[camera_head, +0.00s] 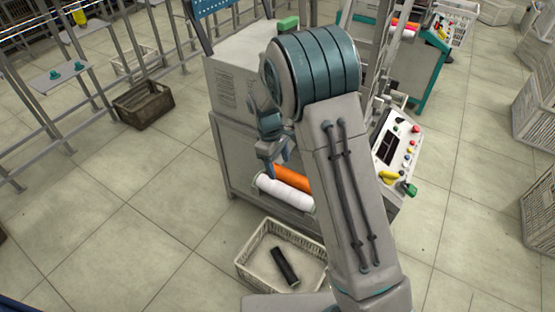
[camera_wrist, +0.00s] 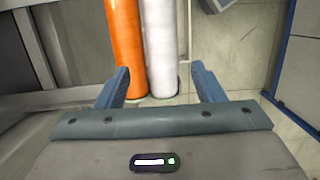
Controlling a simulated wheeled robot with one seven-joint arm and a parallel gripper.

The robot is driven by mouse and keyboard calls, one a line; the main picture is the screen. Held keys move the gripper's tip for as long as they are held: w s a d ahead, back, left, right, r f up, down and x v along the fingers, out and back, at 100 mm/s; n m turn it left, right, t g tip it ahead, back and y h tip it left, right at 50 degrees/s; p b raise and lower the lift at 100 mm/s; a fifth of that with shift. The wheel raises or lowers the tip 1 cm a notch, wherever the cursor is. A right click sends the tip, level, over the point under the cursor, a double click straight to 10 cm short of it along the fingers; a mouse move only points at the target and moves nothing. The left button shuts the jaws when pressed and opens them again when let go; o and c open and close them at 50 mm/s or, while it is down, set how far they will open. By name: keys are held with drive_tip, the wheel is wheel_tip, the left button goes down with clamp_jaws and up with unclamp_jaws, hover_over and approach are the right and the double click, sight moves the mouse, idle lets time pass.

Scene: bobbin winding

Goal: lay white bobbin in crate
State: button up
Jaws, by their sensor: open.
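The white bobbin (camera_head: 284,192) lies on the front edge of the machine's shelf, beside an orange bobbin (camera_head: 292,178). In the wrist view the white bobbin (camera_wrist: 160,50) runs lengthwise between my fingers' line of sight, with the orange bobbin (camera_wrist: 124,45) touching or close on its left. The cream crate (camera_head: 250,272) stands on the floor below and holds a dark bobbin (camera_head: 284,265). My arm hides part of the shelf.
A control panel (camera_head: 397,142) with buttons stands right of my arm. A brown crate (camera_head: 143,104) and metal racks stand at the left. White crates (camera_head: 540,100) stand at the right edge. The floor left of the cream crate is clear.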

drive_tip(key=b, duration=0.4)
hover_over(284, 188)
drive_tip(key=shift+w+a+f, duration=0.1)
drive_tip(key=shift+a+f, duration=0.05)
drive_tip(key=shift+f, duration=0.8)
drive_tip(key=shift+w+a+f, duration=0.1)
drive_tip(key=shift+w+f, duration=0.05)
drive_tip(key=shift+f, duration=0.85)
drive_tip(key=shift+w+a+f, duration=0.1)
drive_tip(key=shift+a+f, duration=0.05)
drive_tip(key=shift+f, duration=0.8)
drive_tip(key=shift+f, duration=0.1)
drive_tip(key=shift+s+d+f+b, duration=0.15)
drive_tip(key=shift+f+b, duration=0.25)
drive_tip(key=shift+f, duration=0.25)
drive_tip(key=shift+s+d+f+b, duration=0.15)
drive_tip(key=shift+f+b, duration=0.25)
drive_tip(key=shift+f, duration=0.25)
drive_tip(key=shift+w+f, duration=0.15)
drive_tip(key=shift+f, duration=0.2)
drive_tip(key=shift+s+d+f+b, duration=0.15)
drive_tip(key=shift+f+b, duration=0.45)
drive_tip(key=shift+f, duration=0.1)
drive_tip(key=shift+s+d+f+b, duration=0.1)
drive_tip(key=shift+f+b, duration=0.45)
drive_tip(key=shift+f, duration=0.1)
drive_tip(key=c, duration=0.9)
drive_tip(key=shift+o, duration=0.2)
drive_tip(key=shift+r+p, duration=3.75)
drive_tip(key=shift+r, duration=1.8)
